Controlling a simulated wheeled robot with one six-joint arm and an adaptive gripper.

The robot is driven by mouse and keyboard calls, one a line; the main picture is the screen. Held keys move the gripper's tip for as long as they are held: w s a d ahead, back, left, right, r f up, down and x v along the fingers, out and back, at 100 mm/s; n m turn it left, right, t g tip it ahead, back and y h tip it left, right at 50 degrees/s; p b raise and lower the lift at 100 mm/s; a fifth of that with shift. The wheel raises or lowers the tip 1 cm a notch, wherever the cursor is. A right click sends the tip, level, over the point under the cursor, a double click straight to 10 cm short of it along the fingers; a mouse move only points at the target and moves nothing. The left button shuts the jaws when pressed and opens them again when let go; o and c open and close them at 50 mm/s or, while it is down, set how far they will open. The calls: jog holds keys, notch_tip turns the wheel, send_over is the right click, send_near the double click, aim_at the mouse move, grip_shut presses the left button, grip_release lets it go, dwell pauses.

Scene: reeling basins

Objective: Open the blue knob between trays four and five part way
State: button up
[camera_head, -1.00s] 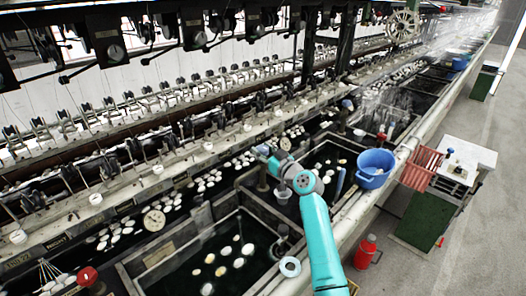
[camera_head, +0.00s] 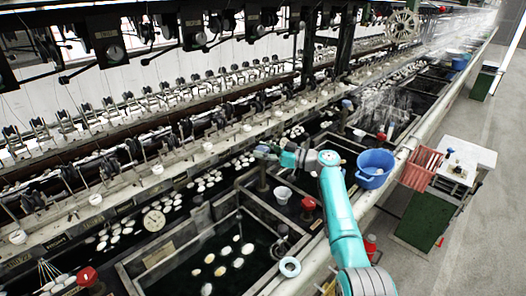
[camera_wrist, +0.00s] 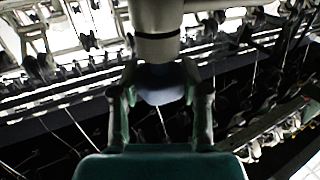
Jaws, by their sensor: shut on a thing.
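The blue knob (camera_wrist: 160,86) shows as a rounded, dark blue-grey shape between my fingers in the wrist view. My gripper (camera_wrist: 160,100) is shut on it, with one finger on each side. In the head view my gripper (camera_head: 266,153) is at the top of a dark upright post (camera_head: 262,180) between two basins. The knob is mostly covered by my gripper there, and its turn angle cannot be read. The near tray (camera_head: 160,254) holds dark water with several pale cocoons. Tray numbers are not readable.
A white cup (camera_head: 283,194) and a red knob (camera_head: 308,203) stand close to the post. A blue bucket (camera_head: 375,166) sits on the right edge beyond my arm. Another red knob (camera_head: 88,276) is at lower left.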

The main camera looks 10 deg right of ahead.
jog(key=shift+f+g, duration=0.1)
jog(key=shift+g, duration=0.2)
jog(key=o, duration=1.2)
jog(key=shift+c, duration=0.2)
jog(key=shift+d, duration=0.1)
jog(key=v, duration=1.1)
jog(key=shift+s+d, duration=0.25)
jog(key=shift+d, duration=0.05)
jog(key=shift+f, duration=0.1)
